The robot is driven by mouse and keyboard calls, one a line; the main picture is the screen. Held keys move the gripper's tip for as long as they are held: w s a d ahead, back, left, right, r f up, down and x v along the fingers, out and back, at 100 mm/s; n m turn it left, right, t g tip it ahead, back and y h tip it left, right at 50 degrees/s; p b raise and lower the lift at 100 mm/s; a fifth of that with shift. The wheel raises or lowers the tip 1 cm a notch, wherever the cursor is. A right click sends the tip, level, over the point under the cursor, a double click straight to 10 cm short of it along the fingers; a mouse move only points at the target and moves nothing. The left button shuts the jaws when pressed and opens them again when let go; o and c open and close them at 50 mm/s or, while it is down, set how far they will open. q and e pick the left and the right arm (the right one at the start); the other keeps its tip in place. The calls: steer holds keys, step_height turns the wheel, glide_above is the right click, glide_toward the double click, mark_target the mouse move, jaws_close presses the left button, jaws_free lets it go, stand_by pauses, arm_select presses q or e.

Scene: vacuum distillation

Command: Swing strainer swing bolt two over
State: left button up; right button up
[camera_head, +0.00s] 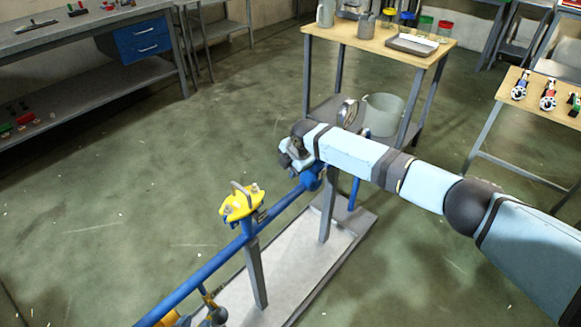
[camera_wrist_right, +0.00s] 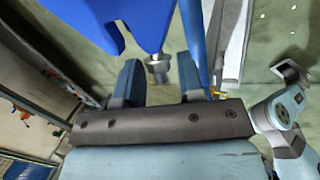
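My right gripper (camera_head: 291,155) reaches in from the right in the head view, above the far part of a blue pipe line. A blue body (camera_head: 313,178) on that line is mostly hidden under my right arm. In the right wrist view a large blue body (camera_wrist_right: 112,14), probably the strainer, fills the top. A short silver bolt or nut (camera_wrist_right: 157,68) projects from its lower edge. It lies between the two spread fingers of my right gripper (camera_wrist_right: 159,72), with a visible gap on each side. I cannot tell which swing bolt it is. My left gripper is not in the head view.
A yellow fitting (camera_head: 240,203) stands on the blue pipe (camera_head: 208,268). A round gauge (camera_head: 347,112) rises behind my right arm. Grey posts stand on a pale tray (camera_head: 291,263). A wooden-topped table (camera_head: 338,34) and a bucket (camera_head: 383,114) are behind. The floor at left is clear.

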jaws_close()
steer(key=shift+w+d+r+g+y, duration=0.15)
steer(key=shift+r+g+y, duration=0.15)
steer(key=shift+g+y, duration=0.2)
jaws_free()
